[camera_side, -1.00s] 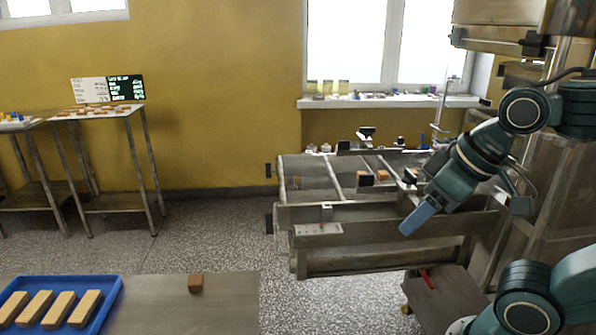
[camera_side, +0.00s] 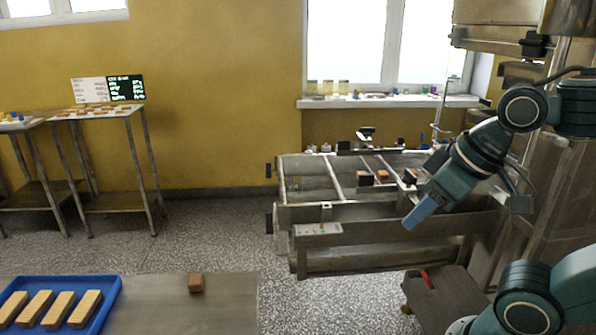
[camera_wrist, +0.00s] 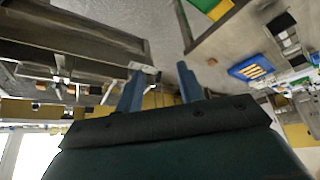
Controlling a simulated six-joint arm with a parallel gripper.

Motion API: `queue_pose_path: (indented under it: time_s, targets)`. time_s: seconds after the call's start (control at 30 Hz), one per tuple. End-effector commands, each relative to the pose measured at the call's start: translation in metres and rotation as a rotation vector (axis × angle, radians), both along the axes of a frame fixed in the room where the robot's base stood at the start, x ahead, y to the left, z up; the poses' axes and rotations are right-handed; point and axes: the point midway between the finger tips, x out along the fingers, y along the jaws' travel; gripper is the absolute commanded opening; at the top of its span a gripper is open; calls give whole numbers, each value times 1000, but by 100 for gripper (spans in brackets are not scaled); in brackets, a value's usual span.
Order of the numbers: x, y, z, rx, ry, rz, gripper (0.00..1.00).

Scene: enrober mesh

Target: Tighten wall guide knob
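The metal conveyor machine (camera_side: 360,235) stands at the centre right in the side view. Black knob-like parts sit at its left end, an upper one (camera_side: 269,170) and a lower one (camera_side: 269,222); another dark one (camera_side: 366,132) stands above its back rail. I cannot tell which is the wall guide knob. My gripper (camera_side: 408,226) points down and left in front of the machine's right half, apart from these knobs. In the wrist view my gripper's (camera_wrist: 160,72) two blue fingers are spread with nothing between them.
Brown blocks (camera_side: 383,175) lie on the machine. A blue tray (camera_side: 113,293) of bars and a brown block (camera_side: 196,284) are on the front table (camera_side: 225,310). A low stand (camera_side: 445,300) with a red item is below my gripper. Open floor lies left of the machine.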

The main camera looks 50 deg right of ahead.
Motion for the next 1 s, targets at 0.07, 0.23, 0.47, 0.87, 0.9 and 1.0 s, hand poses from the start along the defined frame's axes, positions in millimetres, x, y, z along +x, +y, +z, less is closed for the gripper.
queue_pose_path:
  time_s: [0.07,0.23,0.47,0.87,0.9,1.0]
  targets:
    - [3,-2,3,0,5,-10,33]
    - [15,-11,13,1,35,-56,33]
    - [46,-42,37,8,110,-176,33]
    - [99,-127,65,52,256,-412,33]
    - [103,-137,66,57,270,-436,33]
    - [112,-164,69,75,305,-494,33]
